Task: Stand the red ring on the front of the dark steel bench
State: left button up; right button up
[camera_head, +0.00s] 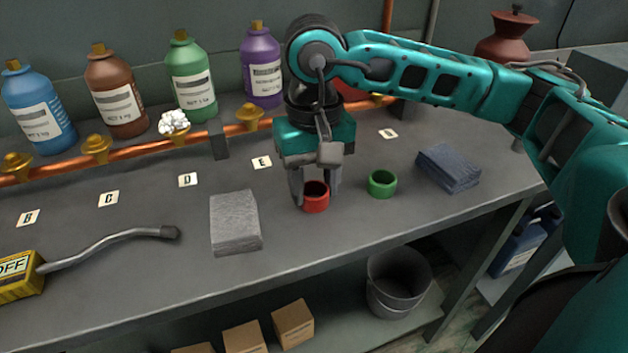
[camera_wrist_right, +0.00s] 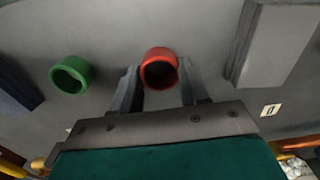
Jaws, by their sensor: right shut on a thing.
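The red ring (camera_head: 316,204) is at the front part of the dark steel bench (camera_head: 330,238), upright with its opening facing up. My right gripper (camera_head: 316,196) comes down from above with its fingers on either side of the ring, shut on it. In the right wrist view the red ring (camera_wrist_right: 159,57) sits between the two fingertips (camera_wrist_right: 158,82). Whether the ring's base touches the bench I cannot tell. My left gripper is not in view.
A green ring (camera_head: 382,184) stands just right of the red one. A grey block (camera_head: 235,222) lies to the left and a dark blue folded cloth (camera_head: 448,168) to the right. Several bottles and a copper pipe (camera_head: 215,134) line the back. A bucket (camera_head: 397,283) is below.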

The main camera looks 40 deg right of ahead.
jog(key=shift+f, duration=0.15)
jog(key=o, duration=1)
jog(key=shift+r, duration=0.25)
notch_tip(320, 180, up, 12)
jog(key=shift+f+p, duration=0.1)
jog(key=shift+p, duration=1.05)
